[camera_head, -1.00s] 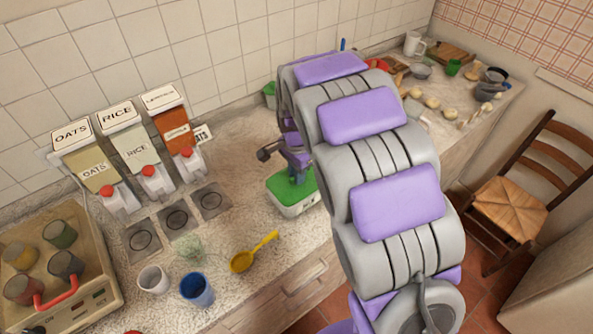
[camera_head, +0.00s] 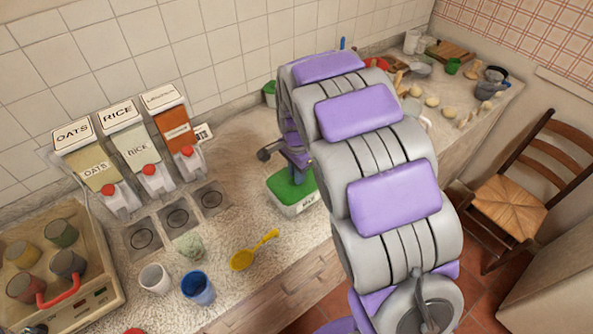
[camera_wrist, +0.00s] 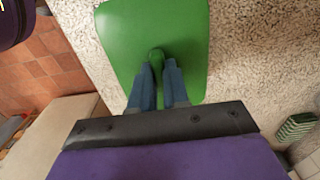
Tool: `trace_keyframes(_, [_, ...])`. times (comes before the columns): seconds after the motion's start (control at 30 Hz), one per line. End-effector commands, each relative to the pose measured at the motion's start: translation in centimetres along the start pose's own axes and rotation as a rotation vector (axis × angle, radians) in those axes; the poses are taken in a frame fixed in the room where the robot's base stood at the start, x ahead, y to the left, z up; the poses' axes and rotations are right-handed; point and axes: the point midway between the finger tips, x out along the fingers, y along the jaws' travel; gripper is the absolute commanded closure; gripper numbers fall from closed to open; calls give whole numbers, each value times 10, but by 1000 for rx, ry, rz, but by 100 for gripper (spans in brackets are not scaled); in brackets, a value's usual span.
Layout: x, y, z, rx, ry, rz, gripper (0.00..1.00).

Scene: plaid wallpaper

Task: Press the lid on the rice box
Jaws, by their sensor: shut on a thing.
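A white box (camera_head: 297,207) with a green lid (camera_head: 283,188) over its top stands on the speckled counter, left of my arm in the head view. The lid fills the upper middle of the wrist view (camera_wrist: 120,35). My gripper (camera_wrist: 162,68) is shut on a small green knob (camera_wrist: 156,56) on the lid. In the head view my gripper (camera_head: 300,176) is partly hidden by my arm. Whether the lid's edge is fully seated on the box I cannot tell.
Dispensers labelled oats, rice (camera_head: 137,150) and a third stand at the wall. A yellow scoop (camera_head: 243,258), white cup (camera_head: 155,279) and blue cup (camera_head: 198,288) lie left of the box. A wooden chair (camera_head: 517,208) stands right.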

Motion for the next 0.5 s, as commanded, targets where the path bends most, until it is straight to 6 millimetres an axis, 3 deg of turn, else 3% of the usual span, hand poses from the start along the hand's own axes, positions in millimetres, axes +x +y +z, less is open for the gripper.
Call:
trace_keyframes(0.23, [0,0,0,0,0,0,100])
trace_keyframes(0.27, [0,0,0,0,0,0,82])
trace_keyframes(0.5, [0,0,0,0,0,0,59])
